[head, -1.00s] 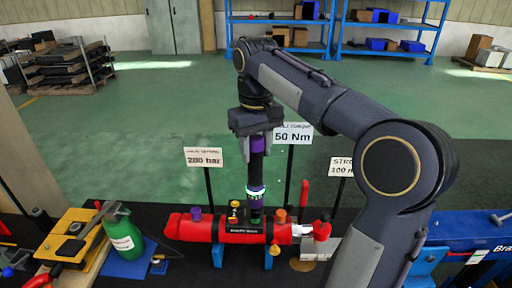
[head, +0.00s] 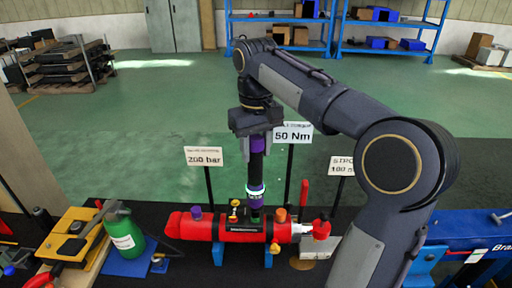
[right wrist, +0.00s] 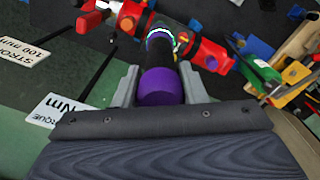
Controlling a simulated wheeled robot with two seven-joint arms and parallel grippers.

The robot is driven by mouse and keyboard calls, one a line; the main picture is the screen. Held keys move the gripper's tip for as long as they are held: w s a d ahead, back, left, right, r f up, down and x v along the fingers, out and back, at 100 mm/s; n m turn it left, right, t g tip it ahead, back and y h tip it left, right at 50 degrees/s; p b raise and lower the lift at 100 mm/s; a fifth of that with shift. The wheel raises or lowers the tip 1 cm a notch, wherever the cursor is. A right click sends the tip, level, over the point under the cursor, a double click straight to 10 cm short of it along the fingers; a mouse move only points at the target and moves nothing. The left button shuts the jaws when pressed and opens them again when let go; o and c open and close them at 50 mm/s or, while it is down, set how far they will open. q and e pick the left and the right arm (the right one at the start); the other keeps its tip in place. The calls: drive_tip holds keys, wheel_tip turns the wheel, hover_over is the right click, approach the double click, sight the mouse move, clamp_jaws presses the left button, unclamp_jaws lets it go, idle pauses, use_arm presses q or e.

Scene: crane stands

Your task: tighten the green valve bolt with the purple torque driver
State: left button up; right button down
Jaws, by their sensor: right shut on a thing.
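The purple torque driver (head: 257,165) stands upright over the red cylinder (head: 187,228) in the head view. Its lit ring is near its lower end. My right gripper (head: 256,140) is shut on the driver's upper end; the purple grip (right wrist: 160,88) shows between the fingers in the right wrist view. The driver's tip comes down to a small green part (head: 255,214) on top of the cylinder. The bolt itself is mostly hidden by the driver, and I cannot tell whether it is seated. My left gripper is not in view.
Purple (head: 196,212), yellow (head: 233,212) and orange (head: 280,214) fittings stand on the cylinder beside the driver. Sign posts reading 200 bar (head: 204,156) and 50 Nm (head: 292,132) rise close behind. A green bottle (head: 124,232) stands at left, a blue stand (head: 470,237) at right.

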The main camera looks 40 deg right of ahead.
drive_tip(key=shift+f+b, duration=0.55)
drive_tip(key=shift+f, duration=0.3)
drive_tip(key=shift+f+p, duration=0.15)
drive_tip(key=shift+p, duration=0.85)
idle(3.3)
